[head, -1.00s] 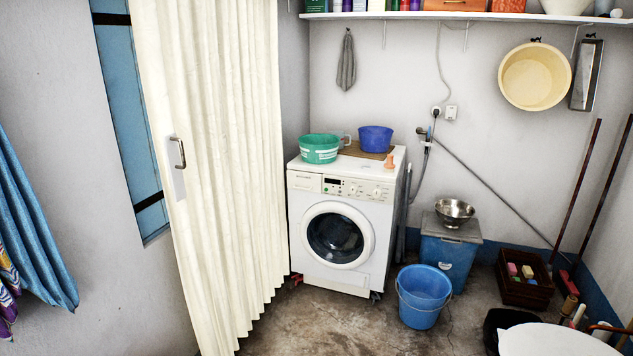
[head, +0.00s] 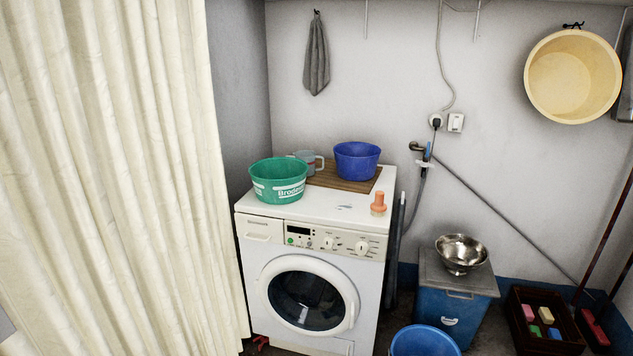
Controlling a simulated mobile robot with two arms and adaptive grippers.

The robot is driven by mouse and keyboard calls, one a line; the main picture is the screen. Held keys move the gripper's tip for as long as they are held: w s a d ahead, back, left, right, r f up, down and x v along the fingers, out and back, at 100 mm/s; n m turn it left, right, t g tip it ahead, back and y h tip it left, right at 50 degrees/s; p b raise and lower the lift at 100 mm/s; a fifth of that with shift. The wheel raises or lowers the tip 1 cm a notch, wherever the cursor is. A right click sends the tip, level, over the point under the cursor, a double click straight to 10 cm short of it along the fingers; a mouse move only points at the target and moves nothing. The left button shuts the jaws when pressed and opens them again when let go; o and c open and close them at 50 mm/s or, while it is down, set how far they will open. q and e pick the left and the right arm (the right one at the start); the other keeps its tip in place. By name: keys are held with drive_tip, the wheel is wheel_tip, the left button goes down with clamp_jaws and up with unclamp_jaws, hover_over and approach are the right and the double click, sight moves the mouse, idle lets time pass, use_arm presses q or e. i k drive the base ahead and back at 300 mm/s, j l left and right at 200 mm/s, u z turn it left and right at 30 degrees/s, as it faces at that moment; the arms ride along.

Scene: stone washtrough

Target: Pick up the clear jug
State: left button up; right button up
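A clear, greyish jug (head: 309,164) with a handle on its right side stands on top of the washing machine (head: 312,251), near the back. The green basin (head: 278,181) stands in front of it to the left and hides part of it. The blue bowl (head: 357,161) stands to its right on a brown wooden board (head: 345,183). I cannot tell whether the jug rests on the board or just beside it. Neither of my grippers shows in the head view.
An orange object (head: 378,204) stands near the machine's front right corner. A cream curtain (head: 110,180) hangs to the left. A metal bowl (head: 461,253) sits on a lidded blue bin (head: 452,308) at right. A blue bucket (head: 424,342) stands on the floor before it.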

sight(310, 164)
drive_tip(key=i+j, duration=0.5)
drive_tip(key=i, duration=0.15)
drive_tip(key=i+z, duration=0.1)
drive_tip(key=i, duration=0.65)
